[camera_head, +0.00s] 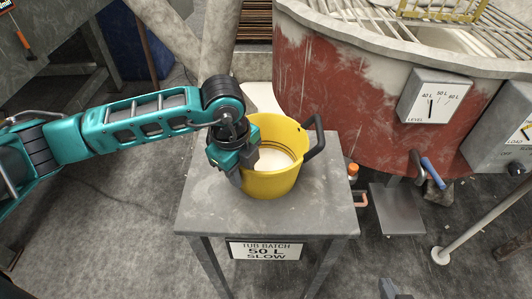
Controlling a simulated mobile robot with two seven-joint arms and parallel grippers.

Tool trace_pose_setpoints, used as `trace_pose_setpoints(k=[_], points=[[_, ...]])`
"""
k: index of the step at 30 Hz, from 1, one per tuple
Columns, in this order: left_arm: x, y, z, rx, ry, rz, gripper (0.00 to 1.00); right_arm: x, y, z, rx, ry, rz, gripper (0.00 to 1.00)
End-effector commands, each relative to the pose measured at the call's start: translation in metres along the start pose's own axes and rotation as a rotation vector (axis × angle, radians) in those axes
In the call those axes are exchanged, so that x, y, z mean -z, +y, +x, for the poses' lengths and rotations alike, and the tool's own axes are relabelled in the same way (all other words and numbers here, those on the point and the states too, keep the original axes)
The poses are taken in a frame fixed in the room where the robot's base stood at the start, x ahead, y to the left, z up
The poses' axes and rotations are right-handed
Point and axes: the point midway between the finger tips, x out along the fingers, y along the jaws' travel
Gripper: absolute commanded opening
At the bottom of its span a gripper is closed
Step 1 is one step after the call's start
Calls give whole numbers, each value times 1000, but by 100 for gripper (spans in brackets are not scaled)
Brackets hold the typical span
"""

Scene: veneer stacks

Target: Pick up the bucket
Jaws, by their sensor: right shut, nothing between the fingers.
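A yellow bucket (271,184) stands upright on a small grey table (205,212). It holds a pale material, and a dark handle (316,138) sticks out on its right side. My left gripper (240,170) is at the bucket's left rim and hides that side, including any handle there. Its fingers point down, and I cannot tell whether they are closed on the bucket. Only a dark tip of my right gripper (390,290) shows at the bottom edge, low and right of the table, away from the bucket; it is shut and empty.
A large red and white drum (340,100) with a top grate stands close behind the table. A level dial box (434,97) is on its side. A grey pedal plate (397,208) and an orange-capped bottle (352,171) are right of the table. The floor at left is clear.

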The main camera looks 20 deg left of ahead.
Motion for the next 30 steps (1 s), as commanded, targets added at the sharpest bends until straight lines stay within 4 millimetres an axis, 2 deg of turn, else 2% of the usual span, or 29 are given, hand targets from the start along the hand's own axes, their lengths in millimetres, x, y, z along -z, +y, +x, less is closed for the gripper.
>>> trace_pose_setpoints(k=[3, 9, 20, 30], points=[[0, 0, 7, 0, 1, 1, 33, 0, 0, 0, 0, 0, 0, 0], [0, 0, 7, 1, 2, 1, 33, 0, 0, 0, 0, 0, 0, 0], [0, 0, 7, 1, 2, 1, 0, 0, 0, 0, 0, 0, 0, 0], [0, 0, 7, 1, 2, 1, 0, 0, 0, 0, 0, 0, -1, 0]])
